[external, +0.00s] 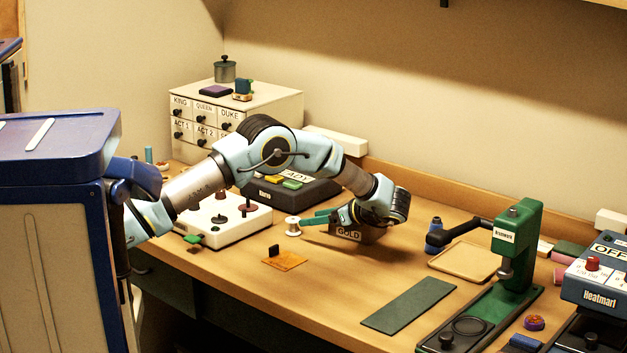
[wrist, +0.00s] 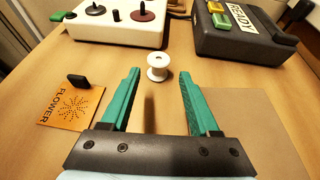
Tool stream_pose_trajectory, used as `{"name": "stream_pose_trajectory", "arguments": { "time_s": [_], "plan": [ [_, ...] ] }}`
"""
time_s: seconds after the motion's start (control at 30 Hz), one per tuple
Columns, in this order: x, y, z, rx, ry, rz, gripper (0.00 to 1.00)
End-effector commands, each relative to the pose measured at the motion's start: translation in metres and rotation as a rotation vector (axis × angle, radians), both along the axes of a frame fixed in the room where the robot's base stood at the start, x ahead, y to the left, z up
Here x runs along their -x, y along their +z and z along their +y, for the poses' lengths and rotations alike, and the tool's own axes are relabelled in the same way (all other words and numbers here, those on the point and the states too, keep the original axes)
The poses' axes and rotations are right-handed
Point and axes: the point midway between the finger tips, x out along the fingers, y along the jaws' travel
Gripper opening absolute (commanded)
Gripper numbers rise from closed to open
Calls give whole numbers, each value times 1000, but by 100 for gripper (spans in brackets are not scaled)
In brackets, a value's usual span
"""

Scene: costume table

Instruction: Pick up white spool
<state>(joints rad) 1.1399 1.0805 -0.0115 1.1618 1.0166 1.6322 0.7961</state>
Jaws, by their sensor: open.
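The white spool (external: 292,226) stands on the wooden table, and it also shows in the wrist view (wrist: 158,67) near the top middle. My gripper (external: 310,221) has two green fingers and comes from the right, low over the table. In the wrist view my gripper (wrist: 157,80) is open, its fingers spread apart, with the spool at about the level of the fingertips and between their lines. Nothing is held. Whether the fingertips reach past the spool's near side I cannot tell.
An orange FLOWER card (wrist: 62,107) with a black knob lies left of my fingers. A white box with knobs (wrist: 117,22) and a dark READY box (wrist: 238,35) stand beyond the spool. A green press (external: 515,250) stands at right. A dark green mat (external: 409,304) lies in front.

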Motion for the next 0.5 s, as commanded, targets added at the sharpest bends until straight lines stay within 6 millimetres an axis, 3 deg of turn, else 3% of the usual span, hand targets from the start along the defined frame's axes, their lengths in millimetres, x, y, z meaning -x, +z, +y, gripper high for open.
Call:
{"name": "stream_pose_trajectory", "arguments": {
  "time_s": [0.27,0.5],
  "plan": [
    [-11,-4,14,-1,2,2,62],
    [-31,-17,39,-1,2,2,62]
  ]
}}
